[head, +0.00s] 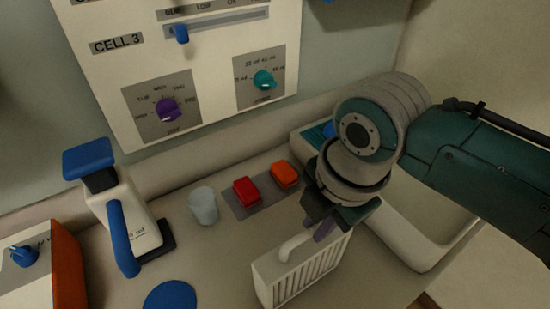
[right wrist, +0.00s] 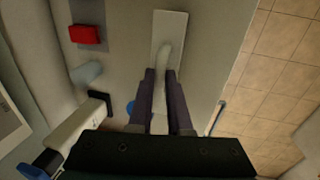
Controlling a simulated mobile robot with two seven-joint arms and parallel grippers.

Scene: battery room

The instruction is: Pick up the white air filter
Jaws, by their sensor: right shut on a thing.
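The white air filter (head: 310,272) is a slatted box with a curved white handle on top, at the lower middle of the head view. My right gripper (head: 322,228) comes down on it from the right. In the right wrist view the filter (right wrist: 172,24) lies beyond my fingers, and the two dark fingers of the right gripper (right wrist: 163,78) are shut on either side of its handle. The filter looks upright over the counter; I cannot tell whether its base touches the surface. My left gripper is not in view.
A red block (head: 246,191) and an orange block (head: 285,174) sit on a grey plate behind the filter. A pale cup (head: 203,206), a white-and-blue device (head: 127,213) and a blue disc (head: 171,296) stand left. A white basin (head: 420,248) is at right.

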